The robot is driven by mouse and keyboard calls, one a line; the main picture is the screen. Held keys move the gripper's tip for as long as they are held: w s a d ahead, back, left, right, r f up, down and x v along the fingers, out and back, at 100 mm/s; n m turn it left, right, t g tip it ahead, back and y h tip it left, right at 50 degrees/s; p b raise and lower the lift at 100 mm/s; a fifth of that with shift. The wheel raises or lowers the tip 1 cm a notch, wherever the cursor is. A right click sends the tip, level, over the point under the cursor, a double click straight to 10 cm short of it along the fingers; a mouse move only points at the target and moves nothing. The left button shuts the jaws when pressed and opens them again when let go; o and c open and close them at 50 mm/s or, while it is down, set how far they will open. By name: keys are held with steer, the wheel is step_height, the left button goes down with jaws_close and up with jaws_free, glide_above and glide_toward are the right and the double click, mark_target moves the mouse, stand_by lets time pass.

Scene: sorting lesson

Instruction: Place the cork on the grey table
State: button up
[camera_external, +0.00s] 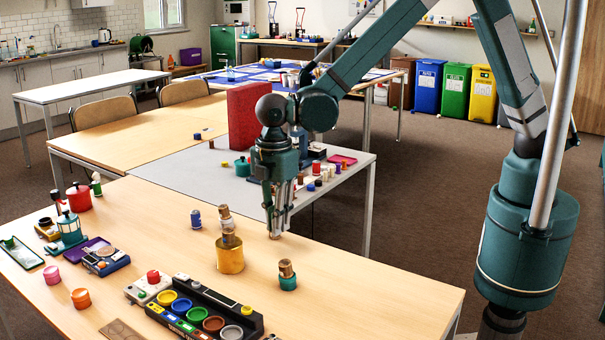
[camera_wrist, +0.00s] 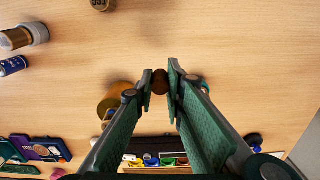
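A small brown cork (camera_external: 274,235) is at my gripper's tips, low over the near wooden table. In the wrist view the cork (camera_wrist: 160,81) looks dark brown and fills the narrow gap between the two fingertips. My gripper (camera_external: 276,228) points down; in the wrist view its green fingers (camera_wrist: 161,88) close in on the cork from both sides. Whether the cork still touches the wood is hard to tell. The grey table (camera_external: 185,167) stands behind the wooden one, its top partly hidden by my arm.
The near wooden table (camera_external: 360,290) holds a yellow cup (camera_external: 230,258) with a stack in it, a teal jar (camera_external: 287,282) and a black tray of coloured cups (camera_external: 213,312). On the grey table stand a red block (camera_external: 248,112), a teal pot (camera_external: 242,168) and several small pieces. Its left front is bare.

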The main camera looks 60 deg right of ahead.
steer(key=w+d+f+m+b, duration=0.1)
steer(key=w+d+m, duration=0.2)
steer(key=w+d, duration=0.35)
steer(key=w+d+m, duration=0.2)
steer(key=w+d, duration=0.1)
steer(key=d, duration=0.6)
steer(key=w+d+f+m+b, duration=0.1)
steer(key=w+d+m, duration=0.25)
steer(key=d, duration=0.45)
steer(key=w+d+m, duration=0.3)
steer(key=d, duration=0.8)
steer(key=w+d+m+p, duration=0.1)
steer(key=w+d+m, duration=0.1)
steer(key=d, duration=0.9)
steer(key=w+d+m+p, duration=0.1)
steer(key=w+d+m, duration=0.2)
steer(key=d, duration=0.8)
steer(key=shift+w+d+r+m, duration=0.25)
steer(key=shift+w+r+m, duration=0.1)
steer(key=shift+w, duration=0.75)
